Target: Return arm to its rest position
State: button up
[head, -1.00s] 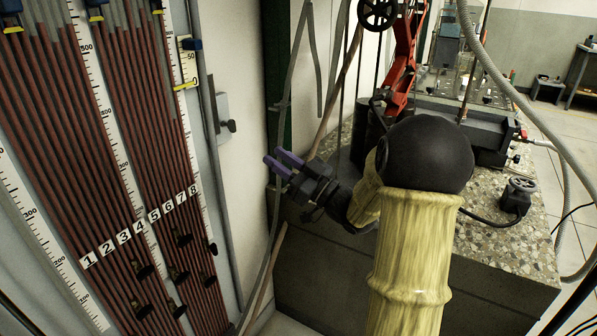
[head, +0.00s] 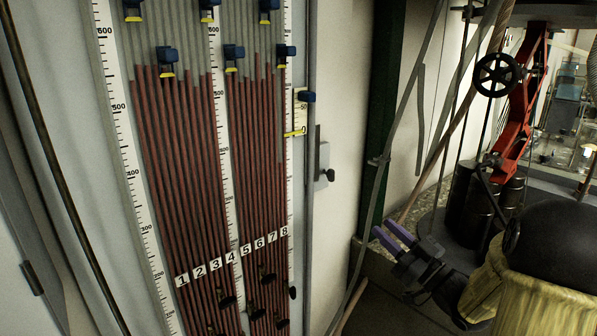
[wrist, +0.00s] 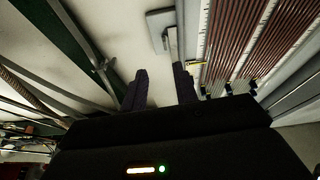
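My gripper (head: 394,237) is at the lower right in the head view, its two purple fingers pointing up and left. The fingers stand apart with nothing between them. In the wrist view the two dark fingers (wrist: 160,92) are also spread and empty. The yellow-sleeved arm with its black joint is mine; it is bent at the lower right of the head view. The gripper is in front of the white wall, right of the tube panel (head: 205,180), and appears apart from both.
The panel holds red-filled tubes, white scales and blue-yellow markers. A black handwheel (head: 498,75), red frame (head: 522,115) and dark cylinders (head: 480,205) stand at right.

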notch_tip(320, 180, down, 11)
jog(key=w+a+m+g+h, duration=0.25)
jog(key=m+g+h, duration=0.25)
jog(key=h, duration=0.6)
jog(key=s+a+f+m+g+h, duration=0.1)
jog(key=s+a+f+g, duration=0.15)
jog(key=s, duration=0.35)
jog(key=s+a+f+m+g, duration=0.1)
jog(key=s+a+f+g, duration=0.2)
jog(key=s, duration=0.4)
jog(key=s+a+f+g+h, duration=0.1)
jog(key=s+f+g, duration=0.2)
jog(key=s+g, duration=0.25)
notch_tip(320, 180, up, 34)
jog(key=s+p, duration=0.1)
jog(key=p, duration=3.3)
jog(key=shift+s+a+t, duration=0.25)
jog(key=shift+a+t, duration=0.05)
jog(key=shift+o, duration=0.2)
